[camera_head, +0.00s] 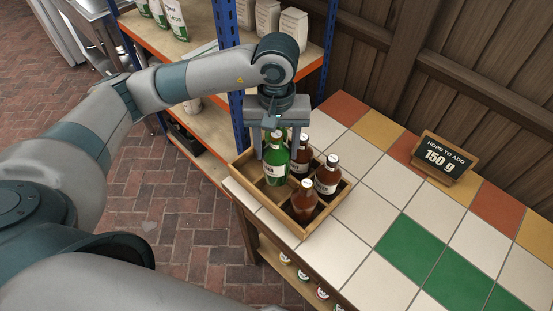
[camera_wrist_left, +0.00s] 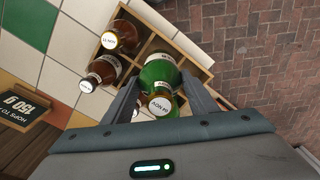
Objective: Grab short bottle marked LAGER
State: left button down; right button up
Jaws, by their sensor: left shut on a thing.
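A wooden crate (camera_head: 309,229) with compartments stands at the left end of the tiled counter. My left gripper (camera_head: 277,148) comes down over its far left part and is shut on a green bottle (camera_head: 273,171) with a white label and pale cap. In the left wrist view the green bottle (camera_wrist_left: 158,73) is between the two fingers (camera_wrist_left: 163,99), its cap facing the camera. I cannot tell whether its base is clear of the crate. The label words are too small to read, so LAGER cannot be made out. My right gripper is out of view.
Several brown bottles stand in the crate, one near the front (camera_head: 304,203) and one at the right (camera_head: 326,179). A hops sign (camera_head: 445,157) stands on the counter. A blue-post shelf (camera_head: 228,25) with bags is behind. The counter's right side is clear.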

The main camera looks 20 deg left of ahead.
pick_arm(q)
jog(key=shift+r, duration=0.6)
